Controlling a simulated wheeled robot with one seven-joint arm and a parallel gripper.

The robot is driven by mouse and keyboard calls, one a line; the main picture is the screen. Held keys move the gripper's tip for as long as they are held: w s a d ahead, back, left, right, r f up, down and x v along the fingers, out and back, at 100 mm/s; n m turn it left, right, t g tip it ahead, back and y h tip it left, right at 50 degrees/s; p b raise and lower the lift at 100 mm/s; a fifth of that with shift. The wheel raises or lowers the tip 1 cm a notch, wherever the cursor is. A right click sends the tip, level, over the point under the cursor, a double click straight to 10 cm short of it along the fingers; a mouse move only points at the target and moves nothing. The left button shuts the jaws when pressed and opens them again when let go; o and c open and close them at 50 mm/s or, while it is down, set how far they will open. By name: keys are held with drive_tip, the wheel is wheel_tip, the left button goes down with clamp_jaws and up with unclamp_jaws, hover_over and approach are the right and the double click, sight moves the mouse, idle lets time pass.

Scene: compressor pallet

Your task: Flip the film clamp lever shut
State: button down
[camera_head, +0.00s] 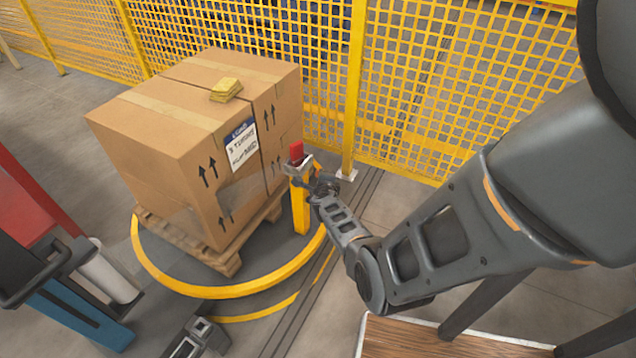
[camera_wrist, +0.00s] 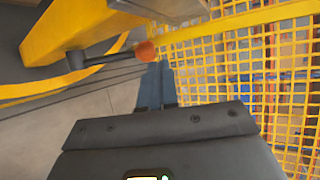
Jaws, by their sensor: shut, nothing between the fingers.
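The film clamp stands on a yellow post (camera_head: 300,205) at the turntable's edge, with a red block (camera_head: 297,151) on top. In the wrist view the clamp lever (camera_wrist: 95,58) is a dark rod from the yellow post, lying roughly sideways and ending in an orange-red knob (camera_wrist: 144,49). I cannot make out the lever clearly in the head view. My gripper (camera_head: 318,187) is beside the post, just right of it and below the red block. In the wrist view its fingers (camera_wrist: 156,70) are shut and empty, close to the knob; whether they touch it is unclear.
A large carton (camera_head: 165,145) sits on a wooden pallet (camera_head: 190,238) on the turntable, ringed in yellow (camera_head: 215,291), left of the post. Yellow mesh fencing (camera_head: 440,90) stands close behind. A red and blue machine (camera_head: 45,215) stands at left; a wooden-topped table (camera_head: 430,342) is at front.

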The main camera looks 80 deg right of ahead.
drive_tip(key=r+p+v, duration=0.1)
drive_tip(key=p+v, duration=0.6)
drive_tip(key=v, duration=0.3)
drive_tip(key=shift+s+r, duration=0.2)
drive_tip(key=shift+r, duration=0.3)
drive_tip(key=s+a+r+n+t+y, duration=0.3)
drive_tip(key=a+r+n+t, duration=0.2)
drive_tip(key=a+r+n, duration=0.5)
drive_tip(key=s+a+r+n+t+y, duration=0.25)
drive_tip(key=a+r+n+t, duration=0.25)
drive_tip(key=a+n, duration=0.9)
drive_tip(key=s+a+r+n+y, duration=0.3)
drive_tip(key=s+a+r+n, duration=0.1)
drive_tip(key=a+r, duration=0.5)
drive_tip(key=s+a+r+n+t+y, duration=0.1)
drive_tip(key=s+a+r+n+y, duration=0.3)
drive_tip(key=a+r+n, duration=0.3)
drive_tip(key=a+r, duration=0.3)
drive_tip(key=shift+s+r, duration=0.2)
drive_tip(key=shift+r, duration=0.15)
drive_tip(key=shift+a, duration=0.1)
